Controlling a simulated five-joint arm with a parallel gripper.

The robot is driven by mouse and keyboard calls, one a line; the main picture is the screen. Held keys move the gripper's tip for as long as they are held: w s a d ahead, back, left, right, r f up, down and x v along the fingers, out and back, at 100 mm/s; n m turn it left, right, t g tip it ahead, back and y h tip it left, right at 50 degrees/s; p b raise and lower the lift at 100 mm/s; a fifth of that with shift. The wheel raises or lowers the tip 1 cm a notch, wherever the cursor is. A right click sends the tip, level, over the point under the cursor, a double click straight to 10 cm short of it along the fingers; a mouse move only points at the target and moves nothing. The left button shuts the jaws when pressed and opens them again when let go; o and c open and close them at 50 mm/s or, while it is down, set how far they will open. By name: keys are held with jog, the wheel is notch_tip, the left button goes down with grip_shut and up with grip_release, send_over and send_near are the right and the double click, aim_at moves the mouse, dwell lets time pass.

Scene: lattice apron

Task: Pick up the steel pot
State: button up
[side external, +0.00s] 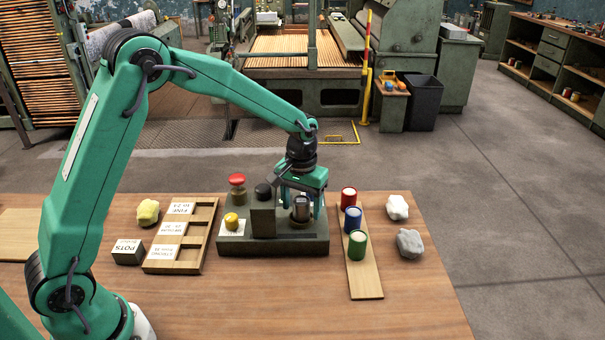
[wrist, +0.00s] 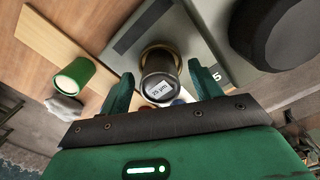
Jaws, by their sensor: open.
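The steel pot (side external: 301,210), dark and metallic, stands at the right end of a grey-green block (side external: 290,246) on the table. In the wrist view the steel pot (wrist: 158,64) shows a white "25 µm" label and a brass-coloured ring around its far end. My gripper (side external: 300,203) is over the block, pointing down, with one finger on each side of the pot. In the wrist view my gripper (wrist: 161,88) is open, and gaps show between the pot and both fingers. The pot's lower part is hard to make out in the side view.
Right of the block, a wooden strip (side external: 365,282) carries red, blue and green pots (side external: 357,245). A compartment tray (side external: 190,258) lies left.

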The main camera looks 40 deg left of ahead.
aim_at(302, 200)
dwell(0.4)
jog(key=c, duration=1.2)
jog(key=shift+r, duration=0.1)
jog(key=shift+r, duration=0.35)
notch_tip(302, 200, up, 3)
jog(key=s+d+r, duration=0.2)
jog(key=d, duration=0.1)
jog(key=s+d+r, duration=0.2)
jog(key=d, duration=0.1)
jog(key=s+d+r, duration=0.2)
jog(key=d+r, duration=0.1)
jog(key=shift+s+d+r, duration=0.1)
jog(key=shift+s+d, duration=0.15)
jog(key=shift+s, duration=0.15)
